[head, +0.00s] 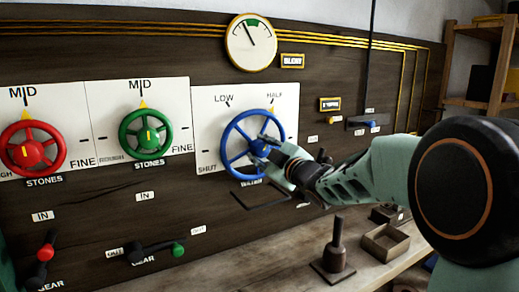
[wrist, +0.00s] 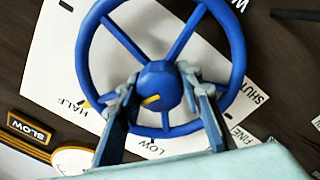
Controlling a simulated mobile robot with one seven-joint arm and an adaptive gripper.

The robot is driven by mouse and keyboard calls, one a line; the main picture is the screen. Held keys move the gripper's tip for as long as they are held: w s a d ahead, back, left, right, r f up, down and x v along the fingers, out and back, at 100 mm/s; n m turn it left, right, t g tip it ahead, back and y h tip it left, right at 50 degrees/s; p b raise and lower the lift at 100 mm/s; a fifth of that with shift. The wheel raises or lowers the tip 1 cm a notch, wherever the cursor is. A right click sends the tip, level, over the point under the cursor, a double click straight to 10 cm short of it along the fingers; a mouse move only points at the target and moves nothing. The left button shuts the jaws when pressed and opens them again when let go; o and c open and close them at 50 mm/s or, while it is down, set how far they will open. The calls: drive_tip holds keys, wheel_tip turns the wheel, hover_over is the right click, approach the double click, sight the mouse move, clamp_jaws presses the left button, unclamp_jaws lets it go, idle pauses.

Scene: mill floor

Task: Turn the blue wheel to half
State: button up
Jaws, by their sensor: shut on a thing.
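The blue wheel (head: 225,141) is mounted on a white plate marked SHUT, LOW and HALF on the dark panel. It also shows in the wrist view (wrist: 84,58). My gripper (head: 263,154) reaches in from the right, at the hub. In the wrist view my gripper (wrist: 158,78) has one finger on each side of the blue hub, shut on it. A yellow stripe on the hub (wrist: 151,99) shows between the fingers and lies roughly along the direction of the HALF mark (wrist: 71,105). In the head view my fingers partly hide the hub.
A red wheel (head: 32,121) and a green wheel (head: 122,134) stand to the left, both at MID. A round gauge (head: 251,42) is above. Levers with red (head: 46,252) and green (head: 178,249) knobs sit below. A bench holds a dark post (head: 335,246) and an open box (head: 386,242).

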drive_tip(key=o, duration=1.2)
drive_tip(key=v, duration=1.2)
